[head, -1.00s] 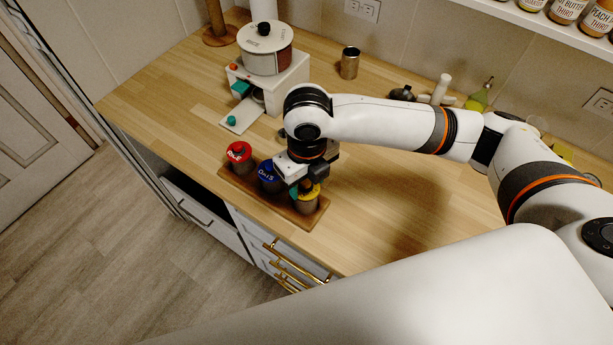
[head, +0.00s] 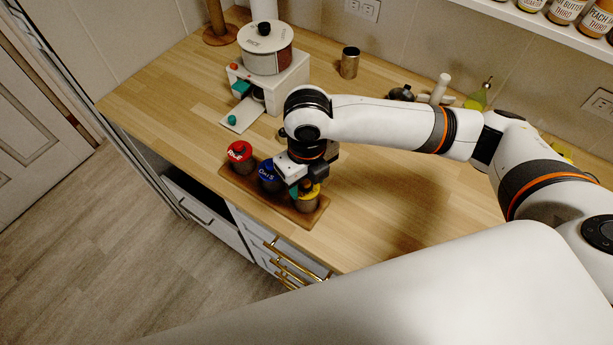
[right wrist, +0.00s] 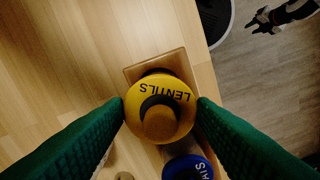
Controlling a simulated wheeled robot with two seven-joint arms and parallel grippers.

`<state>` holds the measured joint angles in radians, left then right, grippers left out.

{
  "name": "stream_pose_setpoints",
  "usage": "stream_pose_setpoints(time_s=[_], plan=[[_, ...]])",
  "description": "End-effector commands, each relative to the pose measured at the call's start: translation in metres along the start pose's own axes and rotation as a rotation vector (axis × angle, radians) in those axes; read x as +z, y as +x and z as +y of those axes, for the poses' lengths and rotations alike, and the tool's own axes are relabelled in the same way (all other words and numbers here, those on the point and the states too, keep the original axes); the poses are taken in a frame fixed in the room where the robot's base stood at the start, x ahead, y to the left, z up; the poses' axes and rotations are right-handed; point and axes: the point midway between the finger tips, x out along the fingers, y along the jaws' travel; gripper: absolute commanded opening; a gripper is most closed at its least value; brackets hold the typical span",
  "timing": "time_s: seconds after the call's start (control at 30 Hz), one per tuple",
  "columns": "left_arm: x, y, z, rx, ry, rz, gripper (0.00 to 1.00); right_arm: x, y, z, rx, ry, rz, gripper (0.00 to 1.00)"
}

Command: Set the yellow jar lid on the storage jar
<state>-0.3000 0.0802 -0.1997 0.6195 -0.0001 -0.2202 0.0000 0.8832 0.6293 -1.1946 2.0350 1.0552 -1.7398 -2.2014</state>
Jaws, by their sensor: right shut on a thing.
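The yellow lid (head: 312,195), lettered LENTILS, is at the right-hand storage jar (head: 306,205) on a wooden tray (head: 319,214). My right gripper (head: 307,187) points down there, partly hiding lid and jar. In the right wrist view the green fingers of my right gripper (right wrist: 161,103) are shut on the lid (right wrist: 176,121) from both sides. The lid hides most of the jar; a dark edge shows beyond it. I cannot tell whether the lid touches the rim. A dark gripper, seemingly my left, (right wrist: 285,15) shows small above the floor in the right wrist view; its jaw state is unclear.
A blue-lidded jar (head: 268,176) stands close beside it on the tray, then a red-lidded jar (head: 240,155). A white dispenser (head: 273,84) and a metal cup (head: 349,63) stand farther back. The counter's front edge is close to the tray.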

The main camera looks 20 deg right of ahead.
Motion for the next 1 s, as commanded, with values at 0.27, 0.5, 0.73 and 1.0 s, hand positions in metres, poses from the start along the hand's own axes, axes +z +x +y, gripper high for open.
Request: stream_pose_setpoints(time_s=[0.27, 0.5, 0.73, 1.0], plan=[[-0.0003, 0.0002, 0.0000, 0.000, 0.000, 0.000, 0.36, 0.0000, 0.0003, 0.0001, 0.000, 0.000, 0.000, 0.30], [0.0000, -0.0022, 0.0000, 0.000, 0.000, 0.000, 0.36, 0.0000, -0.0002, 0.0002, 0.001, 0.001, 0.000, 0.30], [0.0005, -0.0066, -0.0001, 0.000, 0.000, 0.000, 0.36, 0.0000, 0.0005, 0.0003, 0.000, 0.000, 0.000, 0.30], [0.0005, -0.0065, -0.0001, 0.000, 0.001, 0.000, 0.36, 0.0000, 0.0016, 0.0003, 0.000, 0.000, 0.000, 0.30]])
